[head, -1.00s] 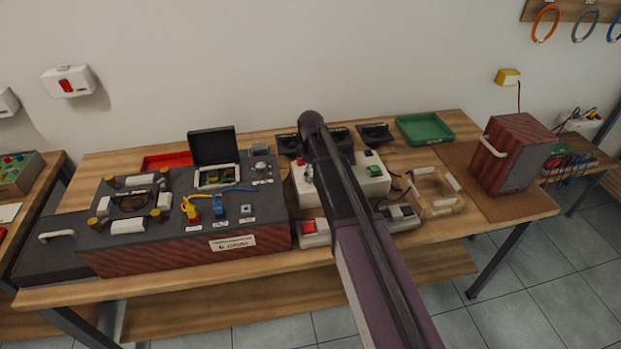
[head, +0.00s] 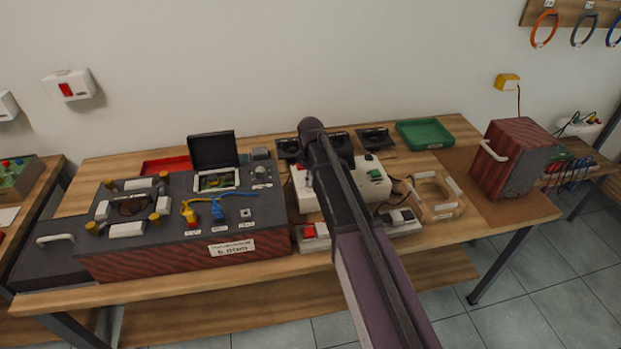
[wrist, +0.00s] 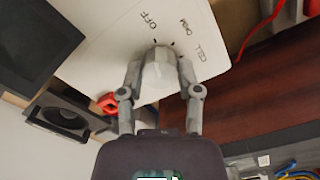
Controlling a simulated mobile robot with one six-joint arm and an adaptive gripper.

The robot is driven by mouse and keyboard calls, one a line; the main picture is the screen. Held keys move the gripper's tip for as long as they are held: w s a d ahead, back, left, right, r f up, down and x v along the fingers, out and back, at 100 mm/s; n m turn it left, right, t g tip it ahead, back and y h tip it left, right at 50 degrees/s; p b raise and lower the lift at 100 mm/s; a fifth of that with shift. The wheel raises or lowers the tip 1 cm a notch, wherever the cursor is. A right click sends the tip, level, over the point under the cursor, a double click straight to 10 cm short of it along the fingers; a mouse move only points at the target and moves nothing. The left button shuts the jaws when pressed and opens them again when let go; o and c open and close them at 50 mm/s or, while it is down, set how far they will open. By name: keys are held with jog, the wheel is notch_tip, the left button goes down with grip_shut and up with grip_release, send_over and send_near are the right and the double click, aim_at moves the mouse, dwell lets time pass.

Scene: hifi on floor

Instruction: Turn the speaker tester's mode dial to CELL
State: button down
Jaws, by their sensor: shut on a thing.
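The speaker tester is a white box (head: 376,185) in the middle of the bench, partly hidden behind my arm in the head view. In the wrist view its white panel (wrist: 108,48) carries the printed labels OFF, a middle word that looks like OHM, and CELL. The pale mode dial (wrist: 158,72) sits below these labels. My gripper (wrist: 160,75) has a finger on each side of the dial and is shut on it. The dial's pointer is too unclear to tell which label it faces. In the head view my arm hides the fingers and the dial.
A dark console (head: 150,225) with cables stands on the left. Black speaker units (head: 374,138) and a green tray (head: 424,133) lie behind the tester. Small switch boxes (head: 398,221) stand in front. A wood-grain cabinet (head: 511,157) stands at the right.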

jog(key=shift+m, duration=0.3)
jog(key=m, duration=0.4)
jog(key=shift+s, duration=0.1)
jog(key=m, duration=0.4)
jog(key=shift+m, duration=0.4)
jog(key=m, duration=0.4)
jog(key=shift+d+m, duration=0.1)
jog(key=shift+m, duration=2.1)
jog(key=shift+c, duration=1.5)
grip_release()
